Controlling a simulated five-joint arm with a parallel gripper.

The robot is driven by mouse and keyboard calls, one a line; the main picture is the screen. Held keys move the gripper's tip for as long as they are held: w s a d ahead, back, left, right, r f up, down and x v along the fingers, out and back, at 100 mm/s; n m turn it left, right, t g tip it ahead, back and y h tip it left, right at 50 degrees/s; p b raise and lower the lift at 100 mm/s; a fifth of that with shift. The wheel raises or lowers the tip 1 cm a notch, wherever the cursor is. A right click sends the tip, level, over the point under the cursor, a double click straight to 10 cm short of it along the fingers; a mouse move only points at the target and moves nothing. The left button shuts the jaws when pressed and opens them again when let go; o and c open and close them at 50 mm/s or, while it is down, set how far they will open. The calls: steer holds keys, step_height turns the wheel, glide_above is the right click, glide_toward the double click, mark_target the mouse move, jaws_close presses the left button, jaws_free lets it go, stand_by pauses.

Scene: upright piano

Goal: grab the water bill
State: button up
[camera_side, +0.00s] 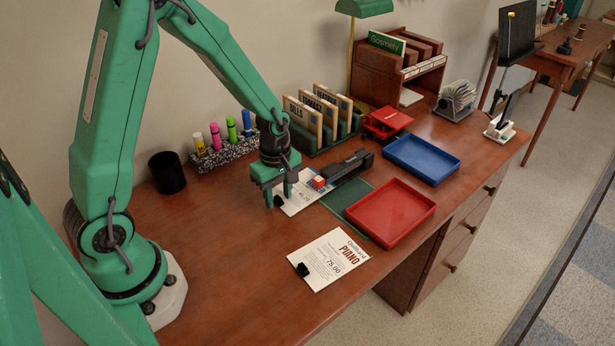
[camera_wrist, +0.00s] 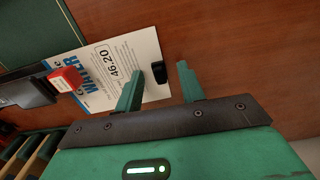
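The water bill (camera_side: 298,203) is a white sheet lying on the desk, partly hidden by my gripper in the side view. In the wrist view the water bill (camera_wrist: 112,62) shows a blue "WATER" heading and "46.20". A small black clip or knob (camera_wrist: 159,75) sits at its edge. A red block (camera_wrist: 65,79) on the end of a black stapler-like thing (camera_wrist: 22,88) covers part of its heading side. My gripper (camera_side: 278,199) is low over the clip end of the bill. In the wrist view my gripper (camera_wrist: 160,68) is open, its fingers apart with the clip between the tips.
A piano bill (camera_side: 328,262) with a black clip lies nearer the front edge. A red tray (camera_side: 391,213) and blue tray (camera_side: 421,160) stand to the right. A highlighter holder (camera_side: 224,152) and file rack (camera_side: 325,128) stand behind. Bare desk lies left and in front.

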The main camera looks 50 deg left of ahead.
jaws_close()
steer(key=shift+r, duration=0.1)
stand_by(0.3)
steer(key=shift+r, duration=0.4)
steer(key=shift+s+r, duration=0.15)
steer(key=shift+s, duration=0.05)
steer(key=s, duration=0.8)
step_height(320, 180, up, 14)
steer(key=shift+w, duration=0.2)
steer(key=shift+w, duration=0.1)
stand_by(0.4)
